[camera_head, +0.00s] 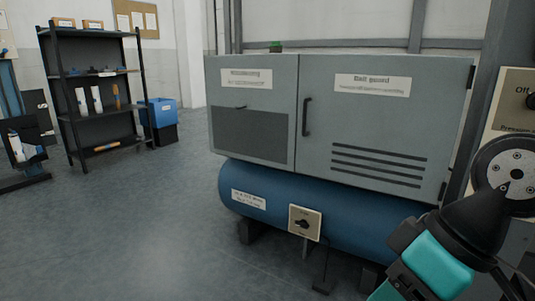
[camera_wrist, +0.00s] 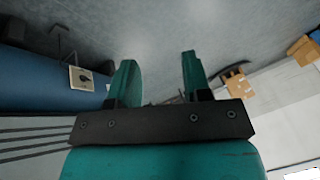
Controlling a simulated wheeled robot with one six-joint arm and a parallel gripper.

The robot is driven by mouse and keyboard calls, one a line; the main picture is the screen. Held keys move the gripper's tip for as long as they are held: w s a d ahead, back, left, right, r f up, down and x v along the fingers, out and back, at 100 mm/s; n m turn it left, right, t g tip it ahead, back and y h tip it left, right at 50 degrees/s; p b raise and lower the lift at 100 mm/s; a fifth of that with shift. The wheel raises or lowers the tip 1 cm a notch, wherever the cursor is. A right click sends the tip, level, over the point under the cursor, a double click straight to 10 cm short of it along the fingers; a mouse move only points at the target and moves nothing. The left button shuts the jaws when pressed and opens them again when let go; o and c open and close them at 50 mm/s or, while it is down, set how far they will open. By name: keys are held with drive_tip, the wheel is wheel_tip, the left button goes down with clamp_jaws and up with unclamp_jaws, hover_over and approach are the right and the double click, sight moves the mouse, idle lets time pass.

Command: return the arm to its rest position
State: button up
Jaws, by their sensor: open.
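My gripper (camera_wrist: 158,62) shows in the wrist view with its two teal fingers apart and nothing between them. Bare grey floor lies beyond the fingertips. In the head view my teal and black arm (camera_head: 440,262) reaches up from the lower right corner, in front of the right end of the blue tank (camera_head: 340,215). The fingers cannot be made out in that view.
A grey cabinet (camera_head: 320,115) with two doors sits above the blue tank. A small switch panel (camera_head: 305,222) is on the tank's front. A dark shelf (camera_head: 95,95) and a blue bin (camera_head: 162,112) stand at the back left. The floor (camera_head: 130,230) at left is clear.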

drive_tip(key=s+r+g+p, duration=0.1)
drive_tip(key=s+r+p, duration=0.2)
drive_tip(key=r+p, duration=3.5)
drive_tip(key=shift+r+m+h, duration=0.2)
drive_tip(key=shift+m+h, duration=0.1)
drive_tip(key=shift+m, duration=0.1)
